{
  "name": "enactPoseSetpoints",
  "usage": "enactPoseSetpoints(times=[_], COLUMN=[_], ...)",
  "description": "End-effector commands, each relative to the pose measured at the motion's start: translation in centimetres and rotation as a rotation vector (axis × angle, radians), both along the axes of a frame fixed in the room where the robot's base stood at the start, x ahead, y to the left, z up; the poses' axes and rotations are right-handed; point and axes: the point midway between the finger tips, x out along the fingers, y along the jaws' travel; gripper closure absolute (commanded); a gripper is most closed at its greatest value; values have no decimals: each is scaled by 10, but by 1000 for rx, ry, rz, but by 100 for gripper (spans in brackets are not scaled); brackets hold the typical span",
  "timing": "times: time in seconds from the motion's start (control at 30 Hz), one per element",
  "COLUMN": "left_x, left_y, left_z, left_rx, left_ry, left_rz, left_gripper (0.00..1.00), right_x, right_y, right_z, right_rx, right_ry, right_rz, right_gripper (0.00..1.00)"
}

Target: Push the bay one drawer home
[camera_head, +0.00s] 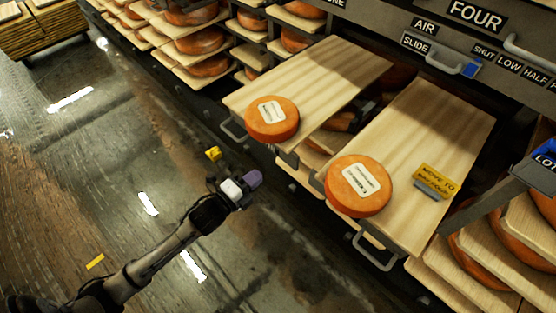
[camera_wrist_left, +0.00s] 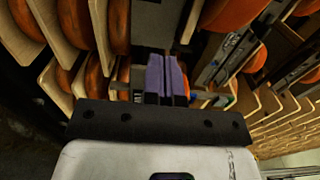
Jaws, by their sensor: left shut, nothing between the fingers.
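Two wooden drawers stand pulled out from the rack in the head view. The left drawer (camera_head: 318,78) lies below a partly cut label ending in "NE" (camera_head: 337,3) and carries an orange cheese wheel (camera_head: 272,119) near its front edge. A metal handle (camera_head: 232,130) hangs at its front. The right drawer (camera_head: 437,121) carries another cheese wheel (camera_head: 358,186) and a yellow tag (camera_head: 436,180). My left gripper (camera_head: 252,180), with purple fingers, is shut and empty, in front of and below the left drawer, apart from it. The fingers also show closed together in the left wrist view (camera_wrist_left: 167,75).
A grey panel labelled "FOUR" (camera_head: 476,12) with a slide handle (camera_head: 452,66) is at the upper right. Racks of cheese wheels (camera_head: 199,41) line the back. A blue bin (camera_head: 546,160) is at the right edge. The wet floor (camera_head: 75,150) at left is mostly clear.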

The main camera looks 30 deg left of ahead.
Motion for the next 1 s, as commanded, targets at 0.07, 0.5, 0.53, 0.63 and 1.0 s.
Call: enactPoseSetpoints(times=[0.07, 0.5, 0.53, 0.63, 1.0], left_x=[17, 78, 80, 86, 91], left_y=[-4, -19, -20, -21, -23], left_z=[-2, -2, -2, -1, 0], left_rx=[-1, -2, -2, -2, -2], left_ry=[-5, 0, 0, 0, 1], left_rz=[0, 0, 0, 0, 0], left_gripper=[100, 100, 100, 100, 100], right_x=[0, 1, 1, 1, 1], right_y=[1, 0, 0, -2, -3], right_z=[-10, -36, -37, -40, -41], right_rx=[2, 0, -1, -5, -11], right_ry=[-1, -2, -2, -3, -3], right_rz=[-2, -1, 0, 3, 6], right_gripper=[9, 9, 9, 9, 9])
